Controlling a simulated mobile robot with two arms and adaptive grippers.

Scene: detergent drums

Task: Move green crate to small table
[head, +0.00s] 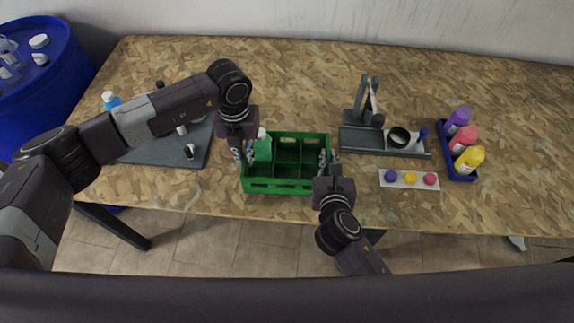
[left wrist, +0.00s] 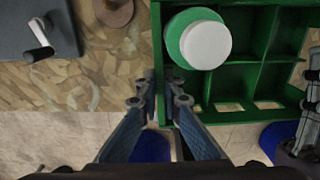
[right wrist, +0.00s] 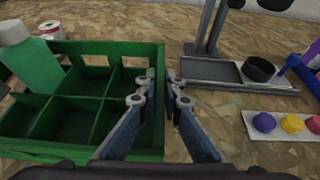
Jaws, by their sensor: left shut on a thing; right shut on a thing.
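The green crate (head: 280,187) is divided into compartments and sits level near the front edge of the wooden table. A green bottle with a white cap (head: 262,148) stands in its back left compartment; the other compartments I see look empty. My left gripper (head: 246,152) is shut on the crate's left wall, and the left wrist view shows its fingers (left wrist: 160,85) there. My right gripper (head: 326,160) is shut on the right wall, which also shows in the right wrist view (right wrist: 158,110). I cannot tell whether the crate touches the tabletop. No small table is identifiable.
A grey board (head: 150,150) with small items lies left of the crate. A grey stand (head: 385,145) with a black bowl, a white strip (head: 395,184) with coloured balls and a blue tray (head: 460,175) of bottles are to the right. A blue drum (head: 30,110) stands far left.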

